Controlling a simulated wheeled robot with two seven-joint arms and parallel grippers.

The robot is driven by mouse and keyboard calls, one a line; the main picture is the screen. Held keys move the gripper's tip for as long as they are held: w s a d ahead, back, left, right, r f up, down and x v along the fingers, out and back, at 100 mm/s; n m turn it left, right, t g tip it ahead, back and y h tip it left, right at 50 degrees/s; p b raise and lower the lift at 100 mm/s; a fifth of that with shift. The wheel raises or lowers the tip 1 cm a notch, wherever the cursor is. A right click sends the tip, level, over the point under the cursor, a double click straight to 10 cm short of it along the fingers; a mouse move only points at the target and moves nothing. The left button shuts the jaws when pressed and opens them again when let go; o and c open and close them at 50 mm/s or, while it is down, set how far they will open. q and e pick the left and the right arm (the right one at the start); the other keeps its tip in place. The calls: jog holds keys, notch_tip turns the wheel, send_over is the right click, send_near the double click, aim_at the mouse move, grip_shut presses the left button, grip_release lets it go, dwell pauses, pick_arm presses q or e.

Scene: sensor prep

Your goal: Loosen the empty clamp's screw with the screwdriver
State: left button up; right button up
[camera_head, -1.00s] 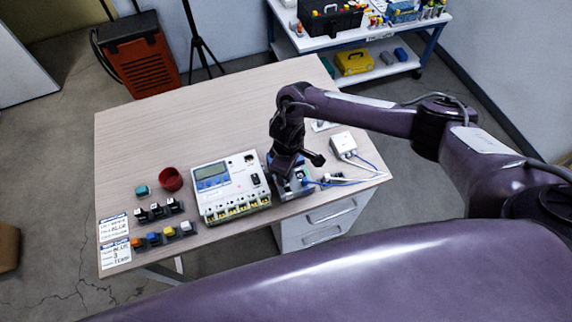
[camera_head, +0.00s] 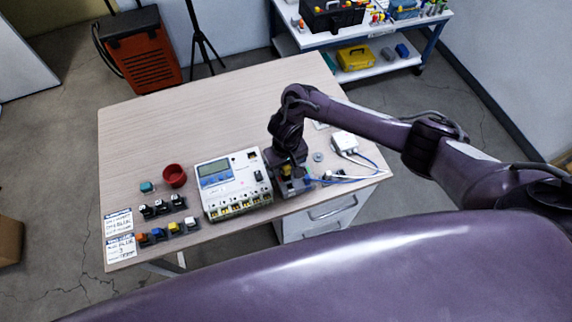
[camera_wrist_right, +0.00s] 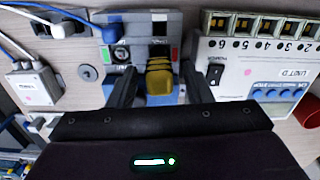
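A yellow-handled tool, apparently the screwdriver (camera_wrist_right: 160,76), stands in a small grey and blue stand (camera_wrist_right: 165,22) in the right wrist view. My right gripper (camera_wrist_right: 160,88) has its two dark fingers on either side of the handle, with visible gaps, so it is open. In the head view the right gripper (camera_head: 288,170) points down over the stand, right of the white meter unit (camera_head: 228,182). The unit's numbered row of clamps (camera_wrist_right: 262,24) shows in the wrist view; I cannot tell which clamp is empty. The screwdriver's tip is hidden. My left gripper is not in view.
A white box (camera_head: 344,143) with blue and white cables lies right of the stand, beside a grey disc (camera_head: 318,156). The table's back is clear.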

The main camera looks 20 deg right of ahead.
jog(key=c, duration=0.9)
grip_shut()
jog(key=n+b, duration=0.1)
jog(key=n, duration=0.3)
jog(key=shift+f, duration=0.1)
jog(key=n+b, duration=0.1)
jog(key=n, duration=0.4)
jog(key=n+b, duration=0.1)
jog(key=n, duration=0.3)
jog(key=shift+b, duration=0.35)
jog(key=shift+n+b, duration=1.1)
jog(key=shift+n, duration=1.6)
jog(key=shift+r+p, duration=2.25)
jog(key=shift+p, duration=0.15)
jog(key=shift+r+p, duration=0.6)
jog(key=shift+r, duration=0.25)
